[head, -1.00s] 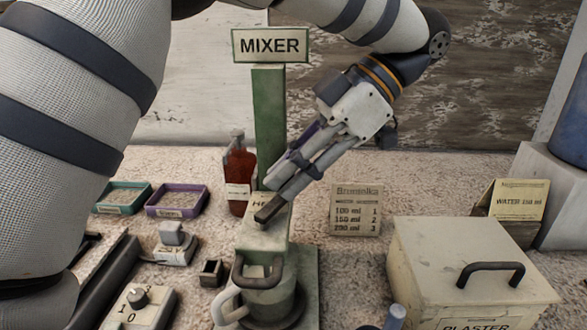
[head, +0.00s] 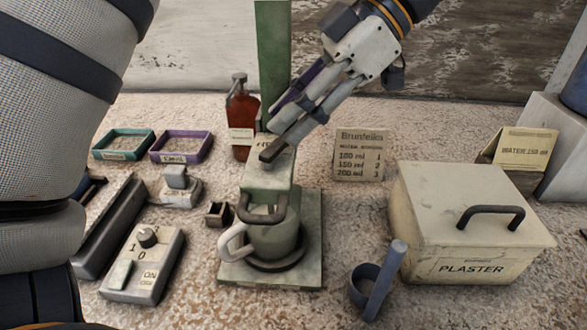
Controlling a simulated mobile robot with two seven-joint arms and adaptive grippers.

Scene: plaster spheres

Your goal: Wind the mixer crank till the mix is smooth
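The mixer has a green column (head: 272,60) and a pale green head (head: 266,178) over a base plate (head: 305,262). A dark curved handle (head: 262,217) shows at the front of the head, above a green-grey mug (head: 275,240) with a white handle. I cannot tell whether this curved part is the crank. The mix inside the mug is hidden.
Left are teal (head: 123,144) and purple (head: 181,146) trays, a scale (head: 176,187) and a switch box (head: 143,268). A brown bottle (head: 242,115) stands behind the mixer. Right are a recipe card (head: 358,155), a plaster box (head: 470,225), a blue-grey scoop (head: 376,283) and a water sign (head: 525,148).

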